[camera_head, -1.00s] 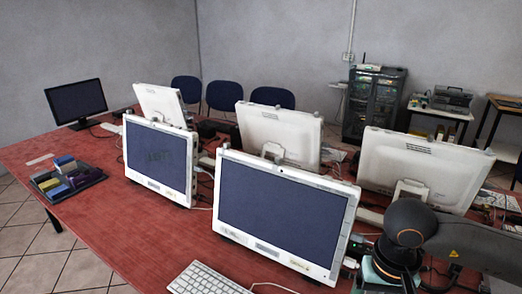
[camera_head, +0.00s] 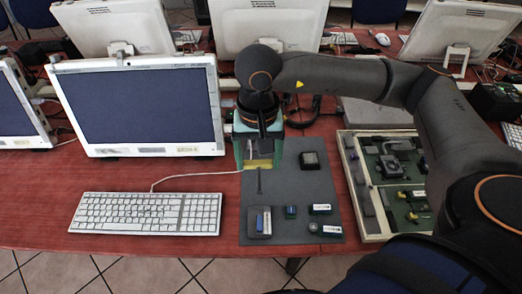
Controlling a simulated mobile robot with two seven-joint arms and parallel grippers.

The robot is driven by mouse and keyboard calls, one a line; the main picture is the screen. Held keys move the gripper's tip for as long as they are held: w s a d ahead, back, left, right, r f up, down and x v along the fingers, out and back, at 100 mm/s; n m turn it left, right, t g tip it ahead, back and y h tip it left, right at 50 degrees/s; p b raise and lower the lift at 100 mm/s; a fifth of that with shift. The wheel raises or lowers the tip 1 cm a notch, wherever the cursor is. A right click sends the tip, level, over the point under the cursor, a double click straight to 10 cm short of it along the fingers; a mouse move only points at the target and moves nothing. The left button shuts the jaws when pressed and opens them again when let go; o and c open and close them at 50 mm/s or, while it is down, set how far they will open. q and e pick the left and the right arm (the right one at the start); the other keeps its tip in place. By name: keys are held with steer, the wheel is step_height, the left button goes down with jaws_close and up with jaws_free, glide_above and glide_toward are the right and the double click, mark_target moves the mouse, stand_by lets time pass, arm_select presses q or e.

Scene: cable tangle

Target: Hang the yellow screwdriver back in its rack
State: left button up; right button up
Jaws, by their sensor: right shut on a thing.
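My right gripper (camera_head: 259,163) has green fingers and is over the back left of a grey mat (camera_head: 285,182). It is shut on a yellow piece (camera_head: 259,164), which looks like the yellow screwdriver's handle. A thin dark shaft (camera_head: 259,183) shows below it, toward the front of the mat. The fingers and wrist hide part of it, and I cannot tell its height above the mat. I cannot clearly pick out a rack. My left gripper is not in view.
A white keyboard (camera_head: 147,213) and a monitor (camera_head: 140,107) are to the left. Several small blocks, one a blue block (camera_head: 291,211), sit on the mat's front; a dark square piece (camera_head: 309,160) is at its back. A tray of parts (camera_head: 363,205) is at right. The mat's middle is clear.

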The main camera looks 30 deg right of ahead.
mark_target(272, 168)
steer(key=m, duration=0.2)
steer(key=f+m, duration=0.1)
steer(key=m, duration=0.1)
steer(key=shift+s+d+f+b, duration=0.1)
steer(key=shift+s+d+b, duration=0.05)
steer(key=shift+d+b, duration=0.2)
steer(key=m, duration=0.2)
steer(key=m+b, duration=0.1)
steer(key=m, duration=0.1)
steer(key=shift+s+d+f, duration=0.1)
steer(key=shift+d+f, duration=0.2)
steer(key=shift+f, duration=0.1)
steer(key=m, duration=0.4)
steer(key=d+f+m+b, duration=0.1)
steer(key=shift+s+f+m, duration=0.1)
steer(key=shift+s+m, duration=0.1)
steer(key=shift+m, duration=0.2)
steer(key=m, duration=0.2)
steer(key=f+m+b, duration=0.1)
steer(key=m, duration=0.1)
steer(key=shift+s+d, duration=0.1)
steer(key=shift+d, duration=0.2)
steer(key=d+f+m+b, duration=0.1)
steer(key=m, duration=0.5)
steer(key=d+f+m+b, duration=0.1)
steer(key=m, duration=0.5)
steer(key=s+d+f+m+b, duration=0.1)
steer(key=m, duration=0.5)
steer(key=shift+s+d, duration=0.1)
steer(key=shift+d, duration=0.15)
